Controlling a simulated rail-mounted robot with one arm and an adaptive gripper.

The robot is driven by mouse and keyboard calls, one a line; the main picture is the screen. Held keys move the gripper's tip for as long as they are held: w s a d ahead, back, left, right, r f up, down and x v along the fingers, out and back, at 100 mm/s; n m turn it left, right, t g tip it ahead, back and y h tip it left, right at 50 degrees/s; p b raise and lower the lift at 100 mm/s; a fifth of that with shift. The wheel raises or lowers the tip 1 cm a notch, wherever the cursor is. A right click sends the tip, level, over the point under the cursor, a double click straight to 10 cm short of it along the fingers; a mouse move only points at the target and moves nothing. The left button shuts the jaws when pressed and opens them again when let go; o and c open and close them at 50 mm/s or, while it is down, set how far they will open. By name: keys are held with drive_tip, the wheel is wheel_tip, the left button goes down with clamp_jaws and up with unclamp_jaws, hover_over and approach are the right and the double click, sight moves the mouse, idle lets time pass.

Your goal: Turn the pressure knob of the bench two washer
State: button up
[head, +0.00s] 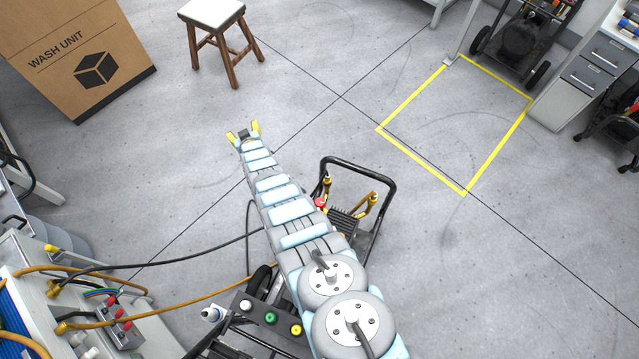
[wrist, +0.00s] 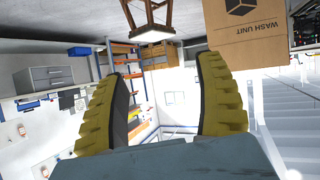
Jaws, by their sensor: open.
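My gripper (head: 243,132) is open and empty, its yellow fingers spread above the grey floor at the far end of my outstretched arm. The wrist view shows both ribbed yellow fingers with nothing between them (wrist: 165,72). A washer with a black tube handle (head: 358,162) stands beside my arm, which hides part of it. A small red knob-like part (head: 320,202) shows at the arm's edge near this washer. I cannot tell whether it is the pressure knob. My gripper is well apart from it, up and left. Another wheeled washer (head: 520,38) stands at the top right.
A cardboard box marked WASH UNIT (head: 80,55) and a wooden stool (head: 213,18) stand at the upper left. Yellow tape (head: 420,160) outlines clear floor at right. Black and orange hoses (head: 190,305) run beside my arm from the lower-left bench. A grey drawer cabinet (head: 590,75) stands right.

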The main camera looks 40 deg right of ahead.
drive_tip(key=s+d+f+g+y+b, duration=0.1)
drive_tip(key=s+d+f+g+b, duration=0.3)
drive_tip(key=f, duration=0.3)
drive_tip(key=g+y+b, duration=0.3)
drive_tip(key=g+b, duration=0.5)
drive_tip(key=b, duration=0.2)
hover_over(320, 201)
wheel_tip(320, 201, down, 5)
wheel_tip(320, 201, down, 17)
drive_tip(key=b, duration=0.6)
drive_tip(key=shift+a, duration=0.15)
drive_tip(key=shift+r, duration=0.1)
drive_tip(key=c, duration=1.2)
